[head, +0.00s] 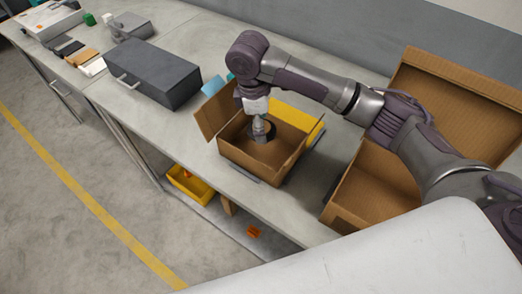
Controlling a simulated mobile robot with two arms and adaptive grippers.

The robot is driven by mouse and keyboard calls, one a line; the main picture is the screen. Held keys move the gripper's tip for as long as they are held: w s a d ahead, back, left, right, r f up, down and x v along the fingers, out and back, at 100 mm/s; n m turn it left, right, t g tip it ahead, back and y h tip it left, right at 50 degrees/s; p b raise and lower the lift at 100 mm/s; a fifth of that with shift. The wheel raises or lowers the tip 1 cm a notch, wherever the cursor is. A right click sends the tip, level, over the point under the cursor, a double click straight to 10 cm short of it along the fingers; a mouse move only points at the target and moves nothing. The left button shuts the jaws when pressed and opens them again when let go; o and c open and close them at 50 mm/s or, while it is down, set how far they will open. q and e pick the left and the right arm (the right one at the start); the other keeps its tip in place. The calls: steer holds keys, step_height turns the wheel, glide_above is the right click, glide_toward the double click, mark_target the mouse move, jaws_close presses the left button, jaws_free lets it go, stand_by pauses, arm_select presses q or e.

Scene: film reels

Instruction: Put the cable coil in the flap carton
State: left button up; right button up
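A small brown carton with raised flaps (246,164), which looks like the flap carton, stands open on the bench in the middle of the head view. My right arm reaches in from the right and points down into it. My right gripper (261,133) is at the carton's opening, within its walls. A dark, rounded shape (266,137) shows around the fingertips inside the carton; it may be the cable coil, but it is too small and covered to be sure. Whether the fingers are open or shut on it is unclear. My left gripper is out of view.
A large open carton (345,203) stands to the right, beneath my arm. A yellow tray (318,131) lies behind the small carton. A dark grey box with a handle (155,75) is to the left. A yellow bin (190,186) sits below the bench.

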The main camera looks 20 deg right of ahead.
glide_above(263, 151)
steer(key=f, duration=0.4)
steer(key=shift+a+p, duration=0.2)
steer(key=shift+p, duration=0.15)
steer(key=shift+f, duration=2.2)
steer(key=o, duration=1.1)
steer(key=shift+f, duration=0.15)
steer(key=shift+o, duration=0.2)
steer(key=r, duration=0.4)
steer(key=a+r+b, duration=0.1)
steer(key=r, duration=0.7)
steer(key=shift+w+a+r, duration=0.15)
steer(key=shift+w+a, duration=0.05)
steer(key=shift+a, duration=0.05)
